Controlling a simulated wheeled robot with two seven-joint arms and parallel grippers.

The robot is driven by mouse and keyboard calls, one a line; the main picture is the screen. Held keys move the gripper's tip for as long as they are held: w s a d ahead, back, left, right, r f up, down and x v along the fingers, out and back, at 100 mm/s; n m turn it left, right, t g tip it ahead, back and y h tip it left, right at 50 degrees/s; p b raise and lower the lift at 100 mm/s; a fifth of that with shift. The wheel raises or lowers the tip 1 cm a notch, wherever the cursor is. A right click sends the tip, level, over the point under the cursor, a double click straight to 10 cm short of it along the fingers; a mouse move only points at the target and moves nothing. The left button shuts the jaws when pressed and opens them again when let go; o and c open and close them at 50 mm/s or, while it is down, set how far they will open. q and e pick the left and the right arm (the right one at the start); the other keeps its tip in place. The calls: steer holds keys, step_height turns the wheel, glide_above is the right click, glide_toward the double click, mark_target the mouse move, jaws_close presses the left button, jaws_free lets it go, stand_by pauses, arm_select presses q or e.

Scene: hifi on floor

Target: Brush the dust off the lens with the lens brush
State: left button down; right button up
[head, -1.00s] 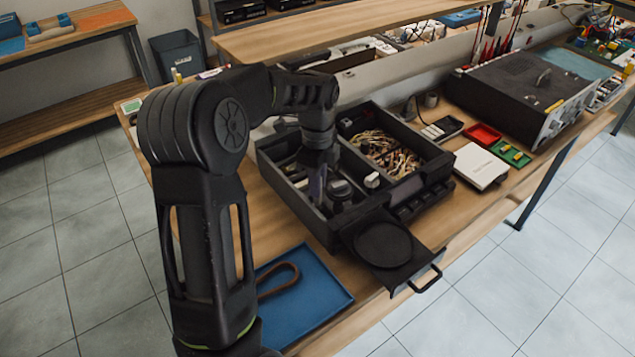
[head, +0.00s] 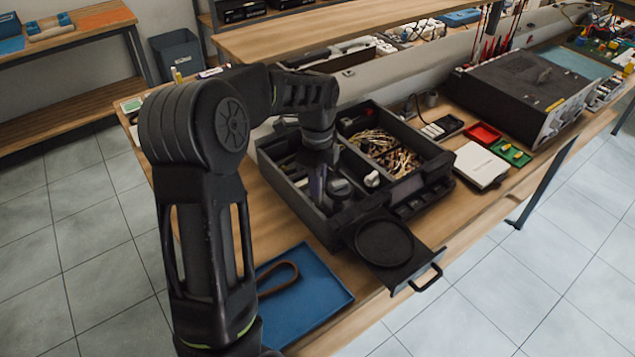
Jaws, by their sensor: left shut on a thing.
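An open black disc player (head: 295,215) stands on the wooden bench, its inside divided into bays. Its disc tray (head: 384,242) is slid out at the front. My left gripper (head: 317,180) reaches down into the player's left bay. It is shut on a slim, dark purplish thing that looks like the lens brush, largely hidden by the fingers. A dark round part (head: 341,189) sits just right of the fingertips. I cannot make out the lens or any dust, nor whether the brush touches anything. My right gripper is out of view.
Wires (head: 390,155) fill the player's back right bay. A blue mat (head: 305,310) with a brown loop lies at the front left. A white box (head: 480,165), red tray (head: 482,134) and green tray (head: 511,153) stand to the right. A large black unit (head: 520,90) is behind.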

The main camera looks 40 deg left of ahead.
arm_select(q)
steer(key=shift+w+a, duration=0.1)
steer(key=shift+a, duration=0.1)
steer(key=shift+w+a, duration=0.1)
steer(key=shift+a, duration=0.25)
steer(key=shift+a+p, duration=0.3)
steer(key=shift+r, duration=0.2)
steer(key=shift+d, duration=0.15)
stand_by(0.6)
steer(key=shift+f, duration=0.2)
stand_by(1.1)
steer(key=shift+s+d, duration=0.2)
steer(key=shift+d, duration=0.65)
steer(key=shift+r, duration=0.25)
stand_by(0.9)
steer(key=shift+a+f, duration=0.1)
steer(key=shift+f, duration=0.15)
stand_by(1.2)
